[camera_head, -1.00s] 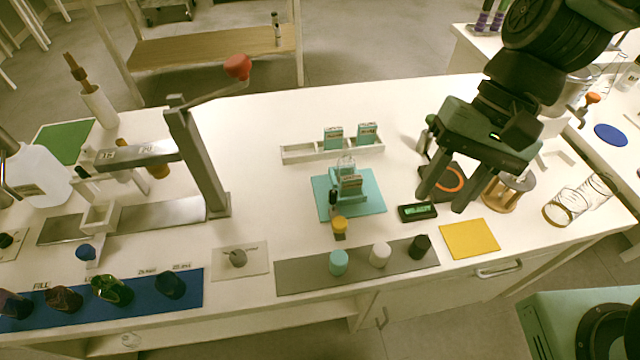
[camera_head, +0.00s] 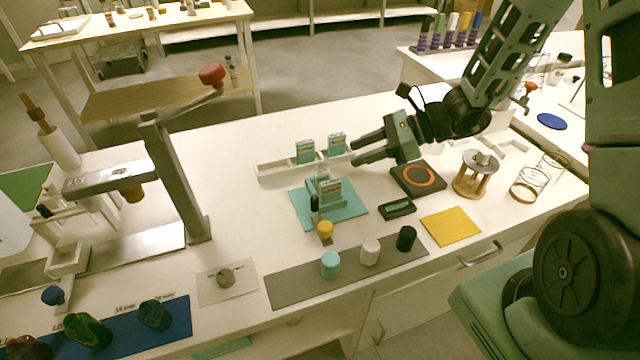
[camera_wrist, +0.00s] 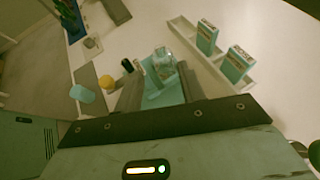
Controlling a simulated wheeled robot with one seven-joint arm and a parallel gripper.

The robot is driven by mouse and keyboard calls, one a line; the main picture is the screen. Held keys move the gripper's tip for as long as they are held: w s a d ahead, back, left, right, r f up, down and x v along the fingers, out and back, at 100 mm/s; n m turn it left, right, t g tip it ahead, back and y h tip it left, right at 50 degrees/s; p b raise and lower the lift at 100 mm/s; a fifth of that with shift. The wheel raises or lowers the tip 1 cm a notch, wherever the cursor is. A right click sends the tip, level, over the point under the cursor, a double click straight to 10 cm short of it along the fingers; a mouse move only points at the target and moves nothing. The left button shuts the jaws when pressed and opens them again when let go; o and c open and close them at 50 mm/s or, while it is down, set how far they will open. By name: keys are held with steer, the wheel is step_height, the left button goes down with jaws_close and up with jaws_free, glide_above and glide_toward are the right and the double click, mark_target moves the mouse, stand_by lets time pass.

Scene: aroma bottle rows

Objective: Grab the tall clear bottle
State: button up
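A clear bottle (camera_head: 322,172) stands on the teal mat (camera_head: 350,211) in the head view, partly hidden behind a small teal box (camera_head: 332,190). In the wrist view the clear bottle (camera_wrist: 163,58) shows ahead, between the lines of my two fingers. My gripper (camera_head: 353,152) is open and empty, with its fingers pointing left in the head view. It is above and to the right of the bottle, apart from it. The fingers also show in the wrist view (camera_wrist: 160,78). The bottle's lower part is hard to make out.
A dark bottle (camera_head: 315,210) and a yellow-capped jar (camera_head: 325,230) stand near the mat's front. A white tray (camera_head: 272,171) with two teal boxes lies behind. A grey strip (camera_head: 300,287) with several jars lies in front. A black pad (camera_head: 405,186) lies right.

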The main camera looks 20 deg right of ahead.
mark_target(319, 165)
steer(key=x, duration=1.1)
steer(key=shift+w+a+r, duration=0.1)
steer(key=shift+a+r, duration=0.05)
steer(key=shift+a, duration=0.1)
steer(key=c, duration=0.7)
